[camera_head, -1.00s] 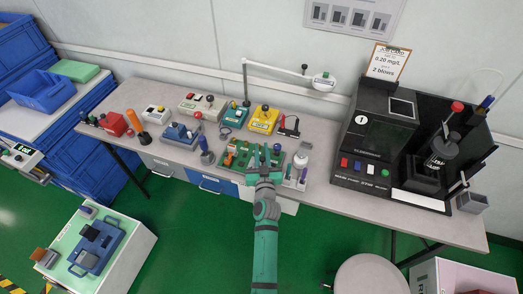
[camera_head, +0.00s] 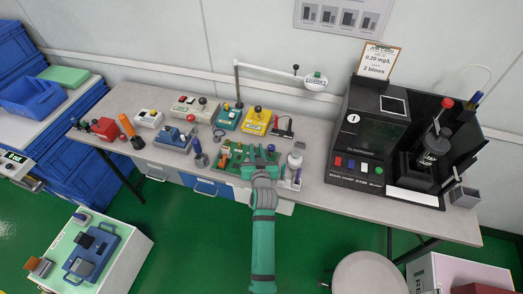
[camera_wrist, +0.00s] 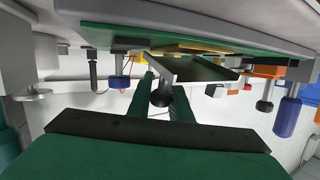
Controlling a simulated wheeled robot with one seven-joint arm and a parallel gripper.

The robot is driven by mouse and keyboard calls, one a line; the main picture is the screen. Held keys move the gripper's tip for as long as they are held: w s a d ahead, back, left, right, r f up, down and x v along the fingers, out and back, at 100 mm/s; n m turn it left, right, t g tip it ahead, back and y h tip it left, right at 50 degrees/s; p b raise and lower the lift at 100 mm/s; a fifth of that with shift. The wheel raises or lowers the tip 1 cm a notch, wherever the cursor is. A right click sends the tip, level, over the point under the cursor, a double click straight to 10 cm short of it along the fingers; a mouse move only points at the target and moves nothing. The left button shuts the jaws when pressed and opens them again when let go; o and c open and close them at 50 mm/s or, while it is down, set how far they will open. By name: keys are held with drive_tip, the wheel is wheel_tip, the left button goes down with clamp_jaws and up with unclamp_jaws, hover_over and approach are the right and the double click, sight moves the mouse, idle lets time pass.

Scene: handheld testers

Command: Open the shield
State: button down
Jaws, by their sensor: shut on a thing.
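In the head view my gripper (camera_head: 262,153) is over the right part of a green board (camera_head: 226,167) on the bench. In the wrist view the two green fingers (camera_wrist: 163,88) are close together around a small dark round knob (camera_wrist: 161,95). The knob sits by a grey metal channel-like piece (camera_wrist: 190,69), which may be the shield; I cannot tell for sure. That piece lies against the green board's surface (camera_wrist: 110,38). In the head view my gripper and wrist hide most of it.
A large black tester (camera_head: 360,140) stands to the right. A white bottle (camera_head: 294,160) in a small holder is just right of my gripper. A blue-handled tool (camera_head: 198,152) stands to the left. Several coloured testers, including a yellow one (camera_head: 255,123), line the back of the bench.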

drive_tip(key=shift+a+r, duration=0.1)
drive_tip(key=shift+r, duration=0.05)
drive_tip(key=c, duration=1.7)
unclamp_jaws()
drive_tip(key=shift+o, duration=0.3)
drive_tip(key=shift+s, duration=0.15)
drive_tip(key=v, duration=1)
drive_tip(key=shift+s, duration=0.3)
